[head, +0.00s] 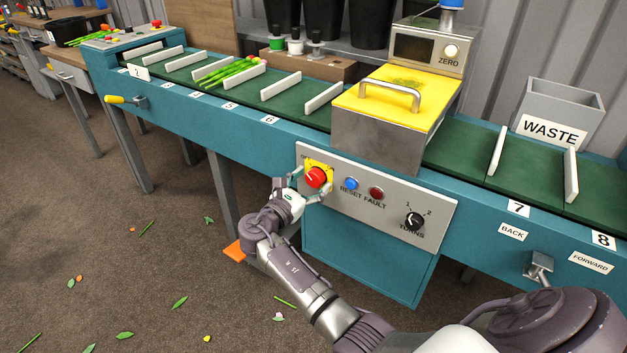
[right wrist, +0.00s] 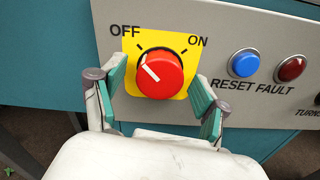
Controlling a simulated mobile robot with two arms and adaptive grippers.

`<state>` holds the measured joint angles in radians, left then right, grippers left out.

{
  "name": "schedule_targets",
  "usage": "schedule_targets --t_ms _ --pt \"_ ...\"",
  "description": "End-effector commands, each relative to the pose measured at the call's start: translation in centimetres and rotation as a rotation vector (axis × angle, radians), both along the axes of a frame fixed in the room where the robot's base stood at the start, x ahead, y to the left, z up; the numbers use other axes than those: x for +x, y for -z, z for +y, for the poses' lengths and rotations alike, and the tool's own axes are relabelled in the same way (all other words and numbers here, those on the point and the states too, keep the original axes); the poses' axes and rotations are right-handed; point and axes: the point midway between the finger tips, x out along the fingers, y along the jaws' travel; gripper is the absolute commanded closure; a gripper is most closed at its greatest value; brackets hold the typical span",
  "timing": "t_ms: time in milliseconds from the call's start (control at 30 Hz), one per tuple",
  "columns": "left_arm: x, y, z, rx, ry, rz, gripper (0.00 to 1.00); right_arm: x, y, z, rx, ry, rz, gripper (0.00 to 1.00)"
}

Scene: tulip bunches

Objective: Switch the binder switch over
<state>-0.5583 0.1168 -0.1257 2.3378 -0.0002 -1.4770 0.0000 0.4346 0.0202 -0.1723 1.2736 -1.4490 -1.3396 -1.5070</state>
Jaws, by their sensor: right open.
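The binder switch is a red knob (head: 316,177) on a yellow plate at the left of the grey panel. In the right wrist view the red knob (right wrist: 160,73) shows a white pointer line aimed up-left, toward OFF; ON is marked at the upper right. My right gripper (head: 307,186) is open in front of it. In the right wrist view its two green-padded fingers (right wrist: 162,100) stand at the left and right of the knob, with visible gaps. I cannot tell how deep the fingertips reach. My left gripper is not in view.
A blue RESET button (head: 351,184), a red FAULT button (head: 376,193) and a black TURNS knob (head: 414,221) sit right of the switch. The yellow-lidded binder (head: 395,105) stands above. Tulips (head: 232,72) lie on the green belt. A lever (head: 538,267) juts out at right.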

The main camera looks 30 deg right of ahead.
Motion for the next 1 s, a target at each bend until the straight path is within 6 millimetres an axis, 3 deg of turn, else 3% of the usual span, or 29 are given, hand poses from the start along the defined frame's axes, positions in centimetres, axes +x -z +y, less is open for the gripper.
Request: schedule_targets --t_ms 67,400,733,1000 --pt "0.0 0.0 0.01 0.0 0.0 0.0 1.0 0.0 -0.01 0.0 0.0 0.0 0.0 0.28" --pt "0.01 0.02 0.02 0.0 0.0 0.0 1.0 0.0 0.01 -0.03 0.0 0.0 0.0 0.84" --pt "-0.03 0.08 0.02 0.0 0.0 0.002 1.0 -0.01 0.03 -0.06 0.018 0.0 -0.042 0.86" --pt "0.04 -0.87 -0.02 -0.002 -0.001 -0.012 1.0 -0.03 0.05 -0.09 0.083 0.0 -0.203 0.86"
